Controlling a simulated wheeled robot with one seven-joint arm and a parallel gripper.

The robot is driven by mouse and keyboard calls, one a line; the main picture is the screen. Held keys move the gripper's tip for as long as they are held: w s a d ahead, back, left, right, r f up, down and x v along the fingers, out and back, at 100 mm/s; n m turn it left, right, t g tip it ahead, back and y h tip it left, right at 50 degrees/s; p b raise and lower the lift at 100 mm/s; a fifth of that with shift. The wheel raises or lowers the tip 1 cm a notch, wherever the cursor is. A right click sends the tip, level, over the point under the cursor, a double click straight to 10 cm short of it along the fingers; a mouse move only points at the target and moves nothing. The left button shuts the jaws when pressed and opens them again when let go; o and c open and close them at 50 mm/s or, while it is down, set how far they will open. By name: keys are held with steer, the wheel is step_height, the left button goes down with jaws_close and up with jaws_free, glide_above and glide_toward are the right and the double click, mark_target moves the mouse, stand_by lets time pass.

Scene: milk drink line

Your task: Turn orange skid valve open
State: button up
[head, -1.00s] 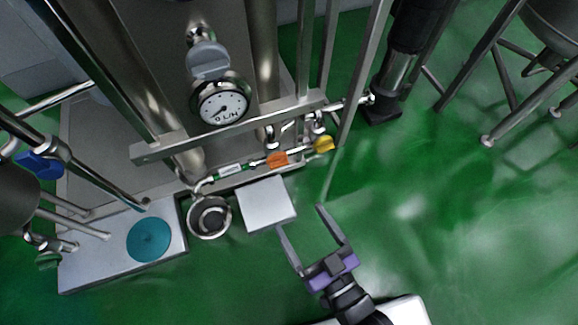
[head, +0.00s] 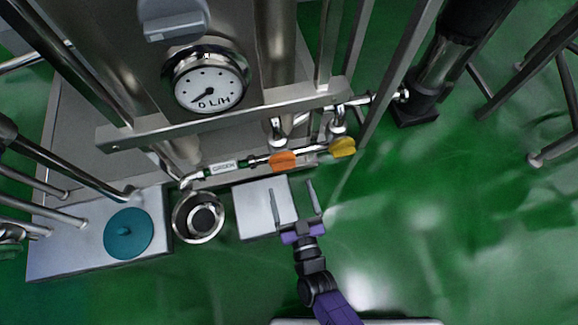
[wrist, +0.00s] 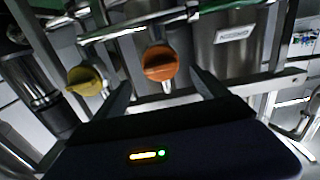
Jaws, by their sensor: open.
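The orange valve handle (head: 283,160) sits on the thin pipe at the front of the skid, right of the green-and-white label. In the wrist view the orange handle (wrist: 160,63) is near the middle, beyond and between my fingers. A yellow valve handle (head: 343,147) is just right of it in the head view; in the wrist view the yellow handle (wrist: 86,80) is at left. My gripper (head: 293,187) is open and empty, its fingertips short of the orange handle and apart from it. The wrist view also shows my gripper (wrist: 163,85) with its fingers spread.
A flow gauge (head: 207,80) hangs above the pipe. A white box (head: 255,212) is beneath and left of my gripper. A steel pot (head: 198,216) and a plate with a teal disc (head: 128,234) are further left.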

mark_target(284, 170)
steer(key=b+x, duration=0.1)
steer(key=x, duration=0.5)
steer(key=shift+w+b, duration=0.35)
steer(key=shift+b, duration=0.05)
steer(key=shift+a, duration=0.1)
steer(key=shift+c, duration=0.4)
steer(key=c, duration=1.2)
steer(key=shift+o, duration=0.2)
steer(key=shift+n, duration=0.3)
steer(key=n+p, duration=0.2)
steer(key=n, duration=1.5)
steer(key=shift+a+f, duration=0.1)
steer(key=shift+f, duration=0.05)
steer(key=shift+n, duration=0.3)
